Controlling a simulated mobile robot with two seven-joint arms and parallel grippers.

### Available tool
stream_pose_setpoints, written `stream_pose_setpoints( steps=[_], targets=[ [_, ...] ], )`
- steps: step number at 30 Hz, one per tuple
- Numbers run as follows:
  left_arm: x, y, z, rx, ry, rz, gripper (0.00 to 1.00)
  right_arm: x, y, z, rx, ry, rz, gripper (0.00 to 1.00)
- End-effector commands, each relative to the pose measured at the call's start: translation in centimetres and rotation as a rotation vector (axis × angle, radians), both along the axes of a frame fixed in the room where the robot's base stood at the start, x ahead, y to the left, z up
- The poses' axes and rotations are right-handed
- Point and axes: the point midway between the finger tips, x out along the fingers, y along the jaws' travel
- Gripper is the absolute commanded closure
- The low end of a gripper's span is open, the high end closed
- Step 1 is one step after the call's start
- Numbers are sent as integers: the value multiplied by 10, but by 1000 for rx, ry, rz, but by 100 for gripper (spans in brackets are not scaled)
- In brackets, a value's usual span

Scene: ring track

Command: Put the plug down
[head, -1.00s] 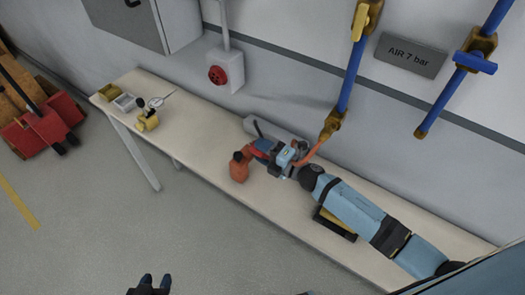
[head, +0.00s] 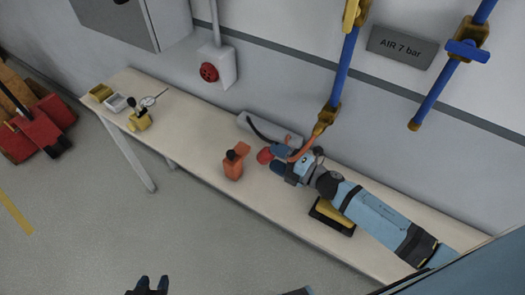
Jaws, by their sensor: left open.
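A red piece that looks like the plug (head: 264,156) shows at the fingertips of my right gripper (head: 279,158), low over the middle of the bench (head: 195,137). The gripper seems shut on it, though the fingers hide part of it. An orange hose (head: 301,151) runs from the brass end of the blue pipe (head: 326,118) down behind this gripper; its far end is hidden. An orange tool (head: 234,163) with a dark top stands on the bench left of the plug, apart from it. My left gripper (head: 151,287) is open and empty at the bottom edge, away from the bench.
A grey cylinder (head: 258,127) lies along the wall behind the plug. A black and yellow block (head: 332,216) sits under my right arm. A brass gauge piece (head: 140,120) and small trays (head: 115,102) are at the far left. Bench surface left of the orange tool is clear.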

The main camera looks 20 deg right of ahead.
Motion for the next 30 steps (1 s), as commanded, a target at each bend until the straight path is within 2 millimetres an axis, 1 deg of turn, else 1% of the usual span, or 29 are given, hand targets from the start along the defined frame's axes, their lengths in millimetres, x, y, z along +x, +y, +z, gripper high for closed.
stream_pose_setpoints(
  steps=[1,3,6,9,14,27,30],
  targets=[
    [0,0,-3,0,0,0,57,-9,-7,-2,-1,2,0,26],
    [0,0,-5,0,0,0,57,-19,-14,-1,-1,1,1,26],
    [0,0,-6,0,0,0,57,-30,-23,-1,-1,1,0,26],
    [0,0,-7,0,-1,0,57,-36,-28,0,1,1,0,26],
    [0,0,-6,-1,-2,0,57,-39,-31,0,1,0,0,26],
    [1,0,-5,-1,-5,0,57,-39,-30,1,1,0,0,26],
    [1,0,-5,-1,-5,0,57,-39,-31,3,19,11,-26,26]
  ],
)
